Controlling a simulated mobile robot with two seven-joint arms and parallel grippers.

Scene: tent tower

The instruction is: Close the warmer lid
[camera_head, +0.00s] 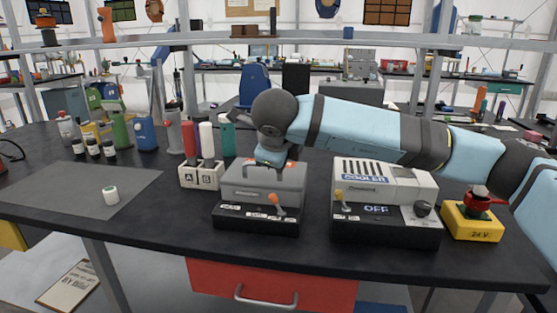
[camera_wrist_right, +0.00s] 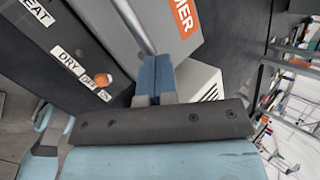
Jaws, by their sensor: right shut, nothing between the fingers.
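The warmer (camera_head: 258,207) is a grey box on a black base with an orange knob, in the middle of the table in the head view. Its grey lid (camera_head: 240,172) has a bar handle and appears to lie flat on the box; I see no clear gap. The wrist view shows the lid (camera_wrist_right: 188,42) with an orange label ending in "MER". My right gripper (camera_head: 269,162) is over the lid, close to the handle; its blue fingers (camera_wrist_right: 153,72) are together and empty. I cannot tell whether they touch the lid. My left gripper is not in view.
The cooler (camera_head: 385,190) stands just right of the warmer, under my right arm. A block marked A and B (camera_head: 201,178) with tubes stands left. A yellow box with a red button (camera_head: 472,222) is at right. The grey mat (camera_head: 70,190) is mostly clear.

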